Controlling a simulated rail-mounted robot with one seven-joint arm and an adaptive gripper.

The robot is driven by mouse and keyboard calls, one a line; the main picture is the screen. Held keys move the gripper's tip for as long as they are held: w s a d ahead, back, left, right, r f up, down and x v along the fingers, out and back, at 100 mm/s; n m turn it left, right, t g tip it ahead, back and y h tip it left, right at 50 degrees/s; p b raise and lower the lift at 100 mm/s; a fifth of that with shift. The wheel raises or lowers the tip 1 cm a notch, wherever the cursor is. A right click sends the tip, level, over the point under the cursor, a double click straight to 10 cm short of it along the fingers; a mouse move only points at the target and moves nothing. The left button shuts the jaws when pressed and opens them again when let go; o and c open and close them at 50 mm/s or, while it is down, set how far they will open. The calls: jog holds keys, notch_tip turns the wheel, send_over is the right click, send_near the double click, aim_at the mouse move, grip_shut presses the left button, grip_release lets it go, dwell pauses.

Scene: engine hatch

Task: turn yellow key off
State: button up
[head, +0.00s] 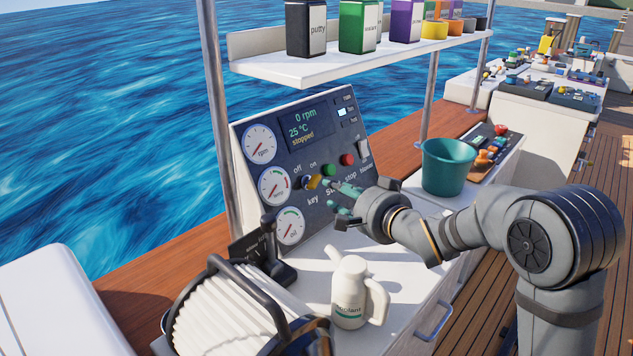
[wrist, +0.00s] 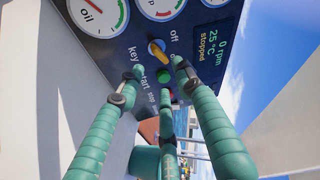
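The yellow key (head: 314,182) sits in the dark engine panel (head: 327,227), under the labels "off" and "on". In the wrist view the yellow key (wrist: 157,48) shows at the top middle, lying at a slant; I cannot tell which label it points to. My gripper (head: 340,197) is in front of the panel, just right of the key. In the wrist view its teal fingers (wrist: 158,70) are spread, with tips either side of and below the key. No contact with the key is clear. The panel display (head: 303,128) reads 0 rpm, 25 °C, stopped.
A green button (head: 331,167) and a red button (head: 347,159) are close beside the key. Round gauges line the panel's left. A white jug (head: 350,292), a black lever (head: 270,245) and a teal bucket (head: 447,168) stand nearby. A shelf (head: 330,66) with bottles hangs above.

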aim_at(314, 182)
jog(key=p+x, duration=0.1)
jog(key=x, duration=0.8)
jog(key=shift+w, duration=0.1)
grip_shut()
dwell(0.4)
